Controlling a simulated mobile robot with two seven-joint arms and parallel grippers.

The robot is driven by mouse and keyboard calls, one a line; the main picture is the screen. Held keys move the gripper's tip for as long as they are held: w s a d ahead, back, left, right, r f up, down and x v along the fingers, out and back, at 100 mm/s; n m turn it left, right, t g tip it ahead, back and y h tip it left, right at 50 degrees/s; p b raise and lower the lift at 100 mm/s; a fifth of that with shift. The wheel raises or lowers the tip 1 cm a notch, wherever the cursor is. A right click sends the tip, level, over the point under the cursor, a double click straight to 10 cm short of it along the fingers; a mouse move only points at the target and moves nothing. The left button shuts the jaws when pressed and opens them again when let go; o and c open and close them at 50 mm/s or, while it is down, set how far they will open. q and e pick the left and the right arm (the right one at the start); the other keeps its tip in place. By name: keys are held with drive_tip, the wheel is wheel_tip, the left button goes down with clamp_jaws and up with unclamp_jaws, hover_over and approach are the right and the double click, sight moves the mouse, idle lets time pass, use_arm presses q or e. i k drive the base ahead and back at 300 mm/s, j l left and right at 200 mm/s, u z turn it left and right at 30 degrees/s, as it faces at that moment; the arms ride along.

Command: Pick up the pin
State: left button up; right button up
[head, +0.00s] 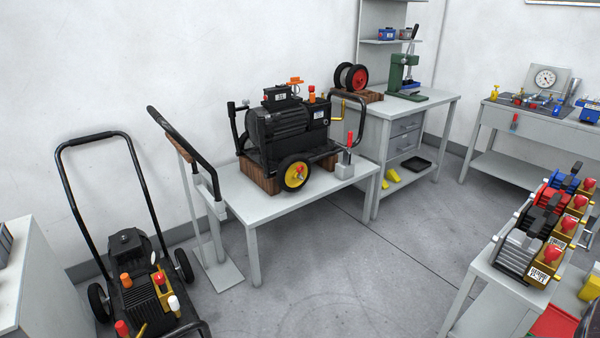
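No thing is plainly marked as the pin. A thin upright piece with a red top (349,140) stands at a small grey block (345,170) on the front right of the light grey table (300,205), and may be the pin. Beside it is a black pressure washer (290,128) raised on wooden blocks (259,175). A wheel with a yellow hub (295,173) is on its near side, with a small red and metal part at the hub centre. Neither of my grippers shows in this view.
A second washer (140,275) stands on the floor at left. A black handle (185,135) is on a stand left of the table. A workbench (420,110) behind holds two wheels (351,77) and a green press (403,75). Several pumps (520,250) line a right-hand table. Floor in front is clear.

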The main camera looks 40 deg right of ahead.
sight(302, 168)
drive_tip(key=z, duration=0.45)
drive_tip(key=i+l+z, duration=0.15)
drive_tip(key=z, duration=0.35)
drive_tip(key=i+z, duration=0.3)
drive_tip(key=z, duration=0.15)
drive_tip(key=i, duration=1.35)
drive_tip(key=i+z, duration=0.45)
drive_tip(key=i+j+z, duration=0.15)
drive_tip(key=i+z, duration=0.25)
drive_tip(key=i, duration=0.2)
drive_tip(key=i+l+z, duration=0.15)
drive_tip(key=i, duration=1.1)
drive_tip(key=i+u, duration=0.15)
drive_tip(key=u, duration=1.2)
